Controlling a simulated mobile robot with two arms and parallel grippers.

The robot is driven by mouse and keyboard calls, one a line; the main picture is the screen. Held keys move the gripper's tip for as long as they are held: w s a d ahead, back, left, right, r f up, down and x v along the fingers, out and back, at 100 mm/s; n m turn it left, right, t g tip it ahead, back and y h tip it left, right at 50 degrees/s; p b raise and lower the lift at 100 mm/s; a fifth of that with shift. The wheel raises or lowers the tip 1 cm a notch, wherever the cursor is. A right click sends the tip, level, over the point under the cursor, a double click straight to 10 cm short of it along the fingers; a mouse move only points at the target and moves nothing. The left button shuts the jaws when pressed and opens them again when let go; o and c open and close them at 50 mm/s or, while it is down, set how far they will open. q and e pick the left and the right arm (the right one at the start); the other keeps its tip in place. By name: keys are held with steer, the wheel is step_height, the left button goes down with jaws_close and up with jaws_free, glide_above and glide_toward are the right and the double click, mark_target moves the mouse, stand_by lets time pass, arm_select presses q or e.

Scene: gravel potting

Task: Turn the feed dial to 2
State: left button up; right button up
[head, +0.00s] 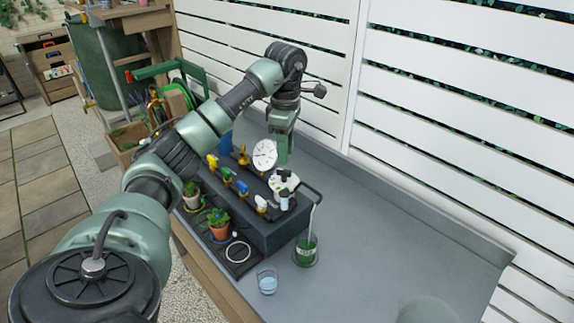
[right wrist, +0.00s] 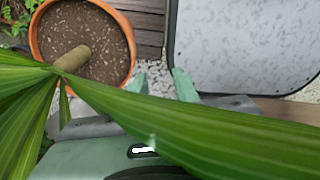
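The feed dial appears to be the white round plate (head: 284,183) with a black knob, on top of the dark manifold block (head: 275,232). Its numbers are too small to read. My left gripper (head: 281,160) points down just above and behind the dial; its fingers overlap in the picture, so their gap is not clear. I cannot tell whether it touches the knob. My right gripper (right wrist: 160,85) is away from the dial, its two green fingertips apart with nothing between them; a long green leaf (right wrist: 190,125) crosses in front of it.
A white gauge (head: 264,154) stands beside my left gripper. Several coloured valves (head: 227,173) line the block, with potted plants (head: 219,224) in front. A green-bottomed glass (head: 306,251) and a small water cup (head: 267,281) stand nearby. The grey bench (head: 400,235) is clear to the right.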

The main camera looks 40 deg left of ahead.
mark_target(286, 170)
arm_select(q)
steer(key=shift+f+p, duration=0.55)
steer(key=shift+f, duration=2.2)
jaws_close()
